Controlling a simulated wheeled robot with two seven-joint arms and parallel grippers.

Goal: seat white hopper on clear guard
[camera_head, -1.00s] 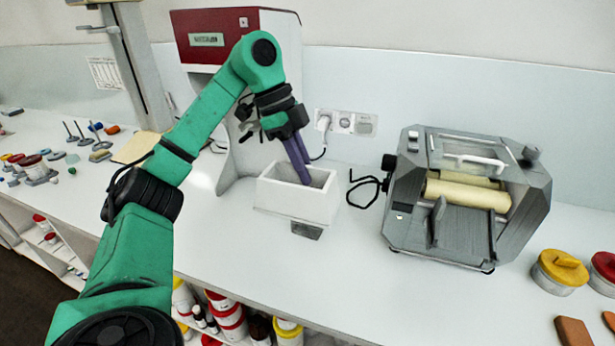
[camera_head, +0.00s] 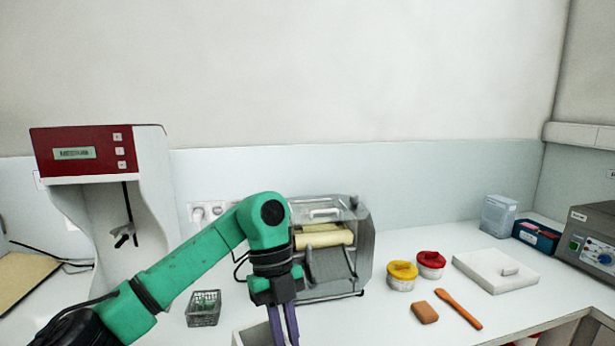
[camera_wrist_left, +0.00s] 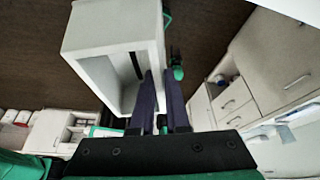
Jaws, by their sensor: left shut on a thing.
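The white hopper (camera_wrist_left: 112,40) is an open box, large in the left wrist view. My left gripper (camera_wrist_left: 160,100) is shut on its wall, with the purple fingers either side of it. In the head view the left gripper (camera_head: 284,335) hangs at the bottom edge, in front of the mill; a white piece beside the fingers there is cut off, and I cannot tell whether it is the hopper. The grey roller mill (camera_head: 358,250) stands on the counter behind, with cream rollers and a clear guard (camera_head: 322,212) on top. My right gripper is out of view.
A grey mesh basket (camera_head: 203,309) stands left of the mill. A yellow-lidded jar (camera_head: 402,276), a red-lidded jar (camera_head: 430,265), a brown block (camera_head: 424,313) and an orange spatula (camera_head: 459,309) lie right of it. A red-and-white machine (camera_head: 100,190) stands at left.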

